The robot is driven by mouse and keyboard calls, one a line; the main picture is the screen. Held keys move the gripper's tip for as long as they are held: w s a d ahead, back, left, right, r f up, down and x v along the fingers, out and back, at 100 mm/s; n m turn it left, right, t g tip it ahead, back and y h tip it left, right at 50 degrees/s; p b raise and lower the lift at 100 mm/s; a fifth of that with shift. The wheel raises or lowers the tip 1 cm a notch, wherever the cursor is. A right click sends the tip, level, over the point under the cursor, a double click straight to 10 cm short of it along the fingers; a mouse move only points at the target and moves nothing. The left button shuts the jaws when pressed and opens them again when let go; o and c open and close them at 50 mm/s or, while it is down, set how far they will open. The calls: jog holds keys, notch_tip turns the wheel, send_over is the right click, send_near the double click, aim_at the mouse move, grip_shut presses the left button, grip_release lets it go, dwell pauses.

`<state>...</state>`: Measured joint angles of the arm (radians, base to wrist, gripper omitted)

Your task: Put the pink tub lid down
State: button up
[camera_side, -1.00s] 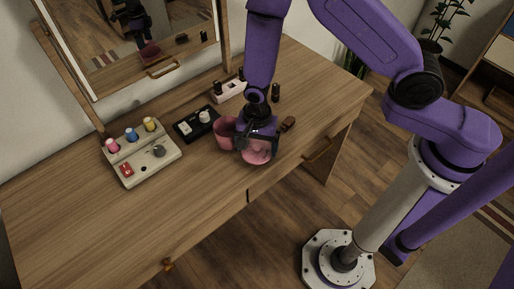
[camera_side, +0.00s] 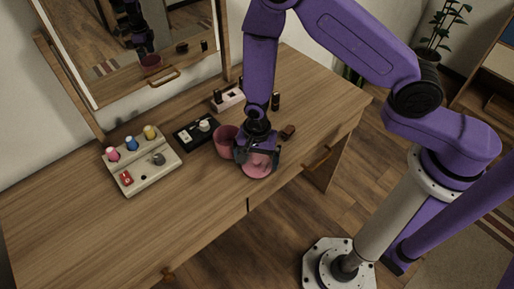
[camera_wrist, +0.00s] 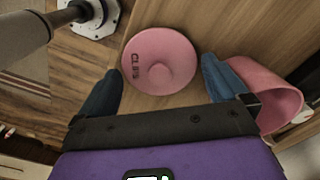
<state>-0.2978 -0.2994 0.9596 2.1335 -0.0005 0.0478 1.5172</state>
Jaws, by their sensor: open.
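The pink tub lid (camera_side: 256,168) lies on the wooden table near its front edge, and it looks flat. In the wrist view the lid (camera_wrist: 150,78) shows its round knob up and dark lettering. My gripper (camera_side: 257,153) is just above the lid. Its two blue fingers (camera_wrist: 160,85) are spread wide on either side of the lid's near part, with nothing gripped between them. The pink tub (camera_side: 224,141) stands upright, open at the top, just left of my gripper. It also shows in the wrist view (camera_wrist: 272,97), beside one finger.
A small brown block (camera_side: 288,131) lies right of my gripper. Behind the tub are a black tray (camera_side: 184,136) and a pale holder (camera_side: 229,101) with dark bottles. A beige panel (camera_side: 151,176) with coloured knobs sits left. The table's left front is clear.

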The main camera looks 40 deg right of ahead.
aim_at(257, 160)
notch_tip(257, 160, up, 12)
dwell(0.6)
jog(key=shift+r, duration=0.1)
jog(key=s+d+r+n, duration=0.7)
jog(key=s+n, duration=0.3)
jog(key=n, duration=0.1)
jog(key=s+d+r+n, duration=0.8)
jog(key=s+n, duration=0.2)
jog(key=n, duration=0.2)
jog(key=shift+s, duration=0.4)
